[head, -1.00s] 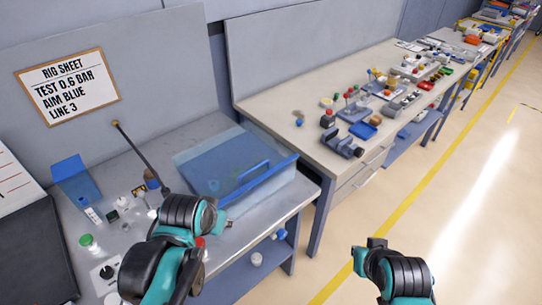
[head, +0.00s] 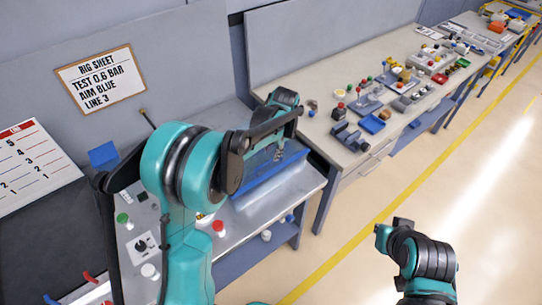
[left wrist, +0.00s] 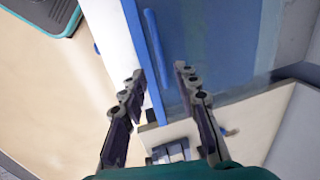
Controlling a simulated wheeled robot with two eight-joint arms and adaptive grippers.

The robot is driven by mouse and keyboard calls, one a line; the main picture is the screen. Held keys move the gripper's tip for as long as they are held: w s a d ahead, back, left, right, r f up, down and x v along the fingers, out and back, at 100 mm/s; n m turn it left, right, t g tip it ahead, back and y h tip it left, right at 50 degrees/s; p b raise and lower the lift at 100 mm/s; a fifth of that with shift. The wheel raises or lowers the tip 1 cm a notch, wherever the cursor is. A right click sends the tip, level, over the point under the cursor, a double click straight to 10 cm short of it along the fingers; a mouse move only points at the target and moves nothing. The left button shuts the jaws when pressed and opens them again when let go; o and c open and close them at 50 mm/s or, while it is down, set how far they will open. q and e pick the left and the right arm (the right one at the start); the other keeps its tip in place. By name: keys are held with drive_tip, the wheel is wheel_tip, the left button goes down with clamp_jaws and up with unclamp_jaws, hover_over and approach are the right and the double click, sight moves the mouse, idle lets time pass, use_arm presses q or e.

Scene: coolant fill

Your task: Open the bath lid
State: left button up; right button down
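The bath (head: 275,181) is a clear blue box on the grey bench, mostly hidden behind my left arm in the head view. Its blue lid (left wrist: 215,45) fills the upper middle of the left wrist view and looks closed. A raised blue handle bar (left wrist: 156,48) runs along the lid near one edge. My left gripper (left wrist: 160,72) is open, its two fingertips on either side of the bar's near end. I cannot tell whether they touch it. In the head view the left gripper (head: 279,151) is over the bath.
The rig sheet (head: 101,78) hangs on the back panel. A blue box (head: 103,154), a green-capped item (head: 122,218), a dial box (head: 142,245) and a red knob (head: 218,226) are left of the bath. A cluttered second bench (head: 330,100) stands to the right.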

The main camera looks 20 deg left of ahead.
use_arm(q)
drive_tip(key=f, duration=0.3)
drive_tip(key=a+f, duration=0.1)
drive_tip(key=f, duration=0.1)
drive_tip(key=shift+w, duration=0.35)
clamp_jaws()
